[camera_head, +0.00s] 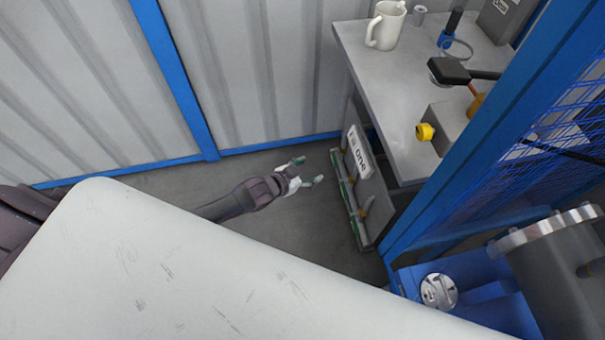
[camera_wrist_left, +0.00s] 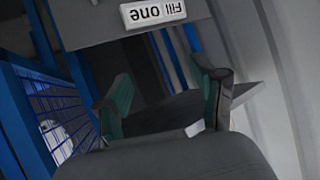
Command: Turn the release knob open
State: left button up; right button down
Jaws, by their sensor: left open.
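A yellow knob (camera_head: 424,132) sticks out from the side of a grey box (camera_head: 450,122) on the bench at the right in the head view. A round silver part (camera_head: 438,291) sits on a blue frame at the lower right; I cannot tell which of the two is the release knob. My left gripper (camera_head: 308,170) is open and empty, left of and apart from both. Its two green-padded fingers (camera_wrist_left: 160,72) show spread in the left wrist view, with nothing between them. My right gripper is out of view.
The bench (camera_head: 397,100) holds a white mug (camera_head: 386,25). A labelled rack (camera_head: 359,152) stands just right of the left gripper; its label also shows in the left wrist view (camera_wrist_left: 153,12). A blue post (camera_head: 470,150) and a flanged cylinder (camera_head: 555,265) stand at right.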

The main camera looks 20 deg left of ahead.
pick_arm(q)
jog(key=shift+s+a+f+g+y, duration=0.15)
jog(key=shift+s+a+f, duration=0.1)
jog(key=shift+s+f, duration=0.25)
jog(key=shift+s+a+f+g+y, duration=0.15)
jog(key=shift+s+a+f, duration=0.15)
jog(key=shift+f, duration=0.25)
